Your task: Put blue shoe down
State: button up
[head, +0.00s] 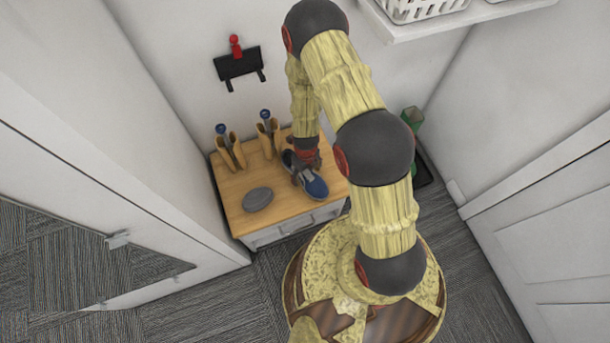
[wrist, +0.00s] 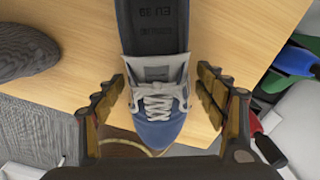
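The blue shoe (head: 315,186) sits on the wooden top of a low cabinet (head: 285,207), near its right side. In the wrist view the blue shoe (wrist: 155,85) lies along the middle, with white laces, a grey tongue and a dark insole. My gripper (wrist: 160,95) is open, with one finger on each side of the shoe's laced part and a visible gap on both sides. In the head view my gripper (head: 304,172) is over the shoe and partly hides it.
A grey oval object (head: 257,199) lies left of the shoe. Two tan boots with blue-topped inserts (head: 230,150) stand at the cabinet's back left. A black wall rack with a red figure (head: 238,65) hangs above. A green item (head: 412,118) stands right of the cabinet.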

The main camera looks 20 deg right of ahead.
jog(key=c, duration=1.3)
jog(key=shift+r+p, duration=0.45)
jog(key=shift+r, duration=0.05)
jog(key=c, duration=0.4)
jog(key=shift+r+p, duration=0.3)
jog(key=shift+r, duration=0.1)
jog(key=s+r, duration=0.1)
jog(key=r, duration=0.1)
jog(key=s+r+p, duration=0.1)
jog(key=s+r, duration=0.1)
jog(key=r, duration=0.1)
jog(key=s+r+p, duration=0.1)
jog(key=r, duration=0.1)
jog(key=shift+s+r, duration=0.15)
jog(key=shift+s, duration=0.25)
jog(key=s+r, duration=0.4)
jog(key=s, duration=0.5)
jog(key=shift+a, duration=0.2)
jog(key=shift+s, duration=0.1)
